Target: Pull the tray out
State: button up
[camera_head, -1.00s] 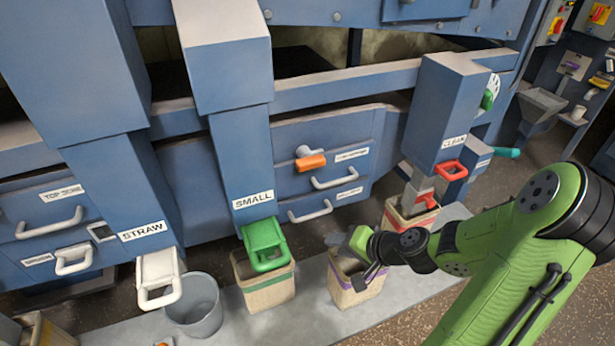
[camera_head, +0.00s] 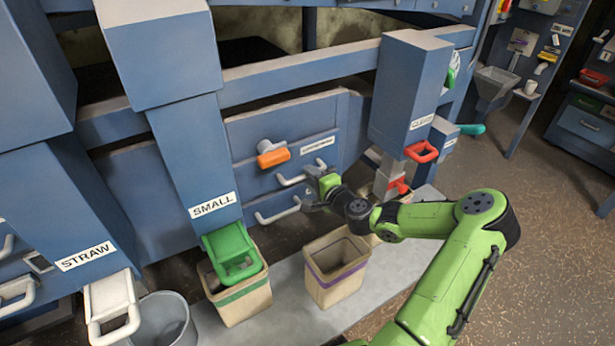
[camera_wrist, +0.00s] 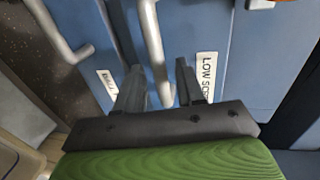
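The upper tray front (camera_head: 245,135) is a blue panel with a pale bar handle (camera_head: 292,179), and it looks closed. In the wrist view its handle (camera_wrist: 152,45) lies between my two fingers, beside a label reading "LOW SC…" (camera_wrist: 207,78). My gripper (camera_head: 309,188) is at the right end of this handle. In the wrist view my gripper (camera_wrist: 160,82) is open, with a finger on each side of the handle and gaps showing. Whether a finger touches it is unclear. A lower front (camera_head: 255,195) has its own handle (camera_head: 278,213), also in the wrist view (camera_wrist: 62,35).
An orange knob (camera_head: 272,155) sticks out above the upper handle. Below stand a green-banded bin (camera_head: 245,305) under the green spout (camera_head: 230,254), and a purple-banded bin (camera_head: 335,285). A red-handled chute (camera_head: 405,95) is right of the trays. Brown floor (camera_head: 540,250) is open at right.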

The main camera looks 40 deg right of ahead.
jog(key=shift+x, duration=1.2)
grip_shut()
jog(key=shift+s+d, duration=0.1)
jog(key=shift+s, duration=0.05)
